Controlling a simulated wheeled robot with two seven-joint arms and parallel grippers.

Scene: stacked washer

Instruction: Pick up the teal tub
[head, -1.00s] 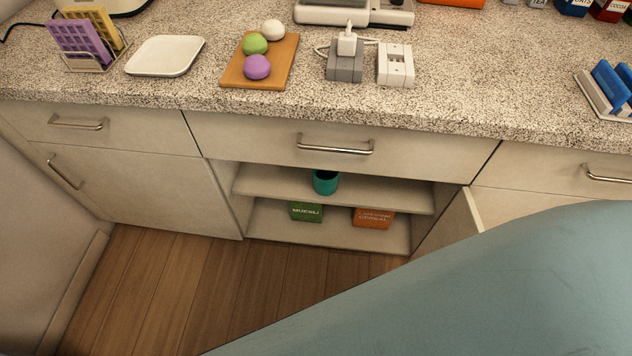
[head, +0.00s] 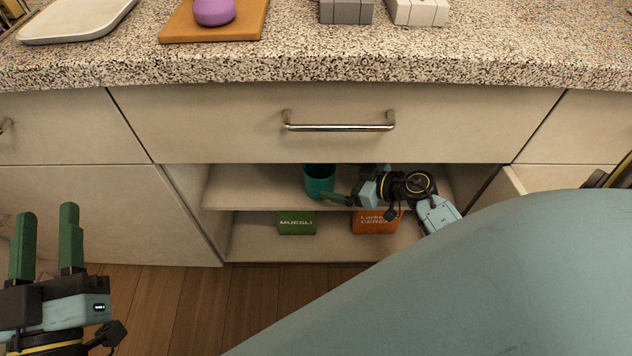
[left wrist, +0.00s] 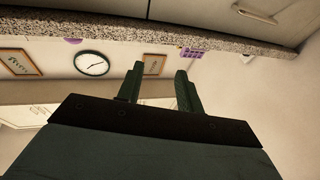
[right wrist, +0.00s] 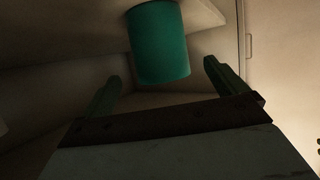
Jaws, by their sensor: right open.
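The teal tub (head: 319,181) stands upright on the upper shelf of the open cabinet in the head view. It also shows in the right wrist view (right wrist: 159,42), ahead of the fingers. My right gripper (head: 343,197) is at the shelf, just right of the tub; in its wrist view the open fingers (right wrist: 162,85) have a wide gap, with the tub beyond and between them. I cannot tell whether a finger touches the tub. My left gripper (head: 46,240) is open and empty at the lower left, away from the cabinet opening; its fingers also show in the left wrist view (left wrist: 159,85).
A green muesli box (head: 296,222) and an orange cereal box (head: 372,222) stand on the lower shelf. A drawer with a metal handle (head: 338,126) and the speckled counter edge (head: 330,70) overhang the opening. A cabinet door (head: 505,188) stands open at right.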

